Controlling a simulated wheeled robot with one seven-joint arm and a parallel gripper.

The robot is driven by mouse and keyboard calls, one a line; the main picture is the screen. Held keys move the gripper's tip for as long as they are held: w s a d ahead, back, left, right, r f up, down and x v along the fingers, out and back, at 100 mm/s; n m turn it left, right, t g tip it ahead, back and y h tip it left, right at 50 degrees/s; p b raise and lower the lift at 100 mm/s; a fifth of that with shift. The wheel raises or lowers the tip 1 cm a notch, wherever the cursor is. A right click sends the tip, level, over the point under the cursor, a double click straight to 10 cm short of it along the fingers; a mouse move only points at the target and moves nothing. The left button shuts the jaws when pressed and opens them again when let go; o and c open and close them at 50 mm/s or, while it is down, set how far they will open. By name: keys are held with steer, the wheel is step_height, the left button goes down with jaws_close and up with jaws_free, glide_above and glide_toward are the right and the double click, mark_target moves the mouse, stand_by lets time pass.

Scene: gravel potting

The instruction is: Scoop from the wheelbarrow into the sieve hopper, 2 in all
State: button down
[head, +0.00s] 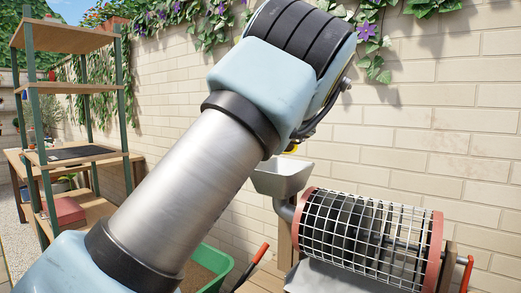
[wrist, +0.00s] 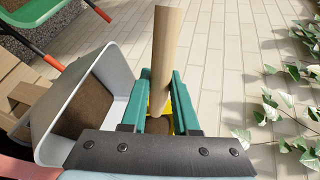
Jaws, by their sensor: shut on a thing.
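My gripper (wrist: 165,98) has teal fingers shut on the pale wooden handle (wrist: 168,50) of a scoop. The scoop's yellow part (wrist: 165,106) shows between the fingers, with some brown beside it; how much it holds is unclear. In the head view a bit of yellow (head: 291,149) shows just above the grey sieve hopper (head: 283,179); my arm hides the gripper there. In the wrist view the hopper (wrist: 45,109) is left of the fingers, with a brown surface inside its rim. The green wheelbarrow (head: 222,266) stands low behind my arm, with brown gravel in it.
The mesh sieve drum (head: 360,235) with red end rings is right of the hopper. The wheelbarrow's red-tipped handle (head: 261,253) points up near it. A brick wall (head: 440,130) with ivy is close behind. A shelf rack (head: 75,90) stands at left.

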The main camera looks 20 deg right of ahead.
steer(key=shift+s+f+m+t+h+b, duration=0.2)
steer(key=shift+t+b, duration=0.6)
steer(key=shift+b, duration=3.1)
steer(key=shift+w+f+m+t+h+b, duration=0.25)
steer(key=shift+t+b, duration=0.55)
steer(key=shift+b, duration=3.05)
steer(key=shift+s+f+m+t+y+b, duration=0.1)
steer(key=shift+s+f+t+b, duration=0.45)
steer(key=shift+b, duration=3.35)
steer(key=shift+w+r+t+b, duration=0.2)
steer(key=shift+r+t+b, duration=0.3)
steer(key=shift+b, duration=0.35)
